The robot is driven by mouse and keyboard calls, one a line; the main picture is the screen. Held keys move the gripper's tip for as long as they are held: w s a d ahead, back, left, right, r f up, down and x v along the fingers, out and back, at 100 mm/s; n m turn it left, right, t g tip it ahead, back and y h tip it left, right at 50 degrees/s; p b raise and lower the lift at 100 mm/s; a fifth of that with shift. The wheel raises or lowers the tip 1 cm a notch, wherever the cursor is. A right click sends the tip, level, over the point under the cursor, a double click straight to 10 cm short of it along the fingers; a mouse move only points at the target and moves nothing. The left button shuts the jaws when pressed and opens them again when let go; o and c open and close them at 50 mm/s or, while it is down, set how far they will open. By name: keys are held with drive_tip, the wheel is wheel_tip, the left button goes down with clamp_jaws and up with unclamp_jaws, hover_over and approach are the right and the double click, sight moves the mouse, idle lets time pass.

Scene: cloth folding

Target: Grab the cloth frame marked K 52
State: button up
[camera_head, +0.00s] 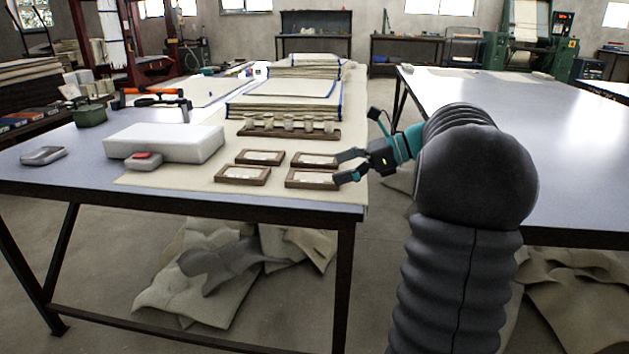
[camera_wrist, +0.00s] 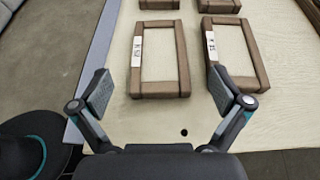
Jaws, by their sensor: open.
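In the wrist view, a brown wooden frame (camera_wrist: 181,62) with a pale middle lies flat on the cream cloth. The small white tag on its left side seems to read K 52, though it is tiny. In the head view it appears to be the front right frame (camera_head: 312,186) of the group. My gripper (camera_wrist: 159,88) is open and empty. Its fingertips stand to either side of this frame's near end, apart from it. The right fingertip overlaps a second tagged frame (camera_wrist: 249,50) in the picture. In the head view my gripper (camera_head: 347,167) is at the frames' right edge.
Two more frames (camera_head: 240,175) (camera_head: 260,157) lie to the left. A rack of several small cups (camera_head: 290,134) and a cloth stack (camera_head: 285,95) stand behind. A white block (camera_head: 165,143) is at left. The table edge (camera_head: 280,207) runs close in front.

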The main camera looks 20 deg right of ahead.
sight(315, 176)
drive_tip(key=x, duration=0.5)
drive_tip(key=shift+a+b, duration=0.15)
drive_tip(key=shift+b, duration=0.25)
drive_tip(key=c, duration=1.2)
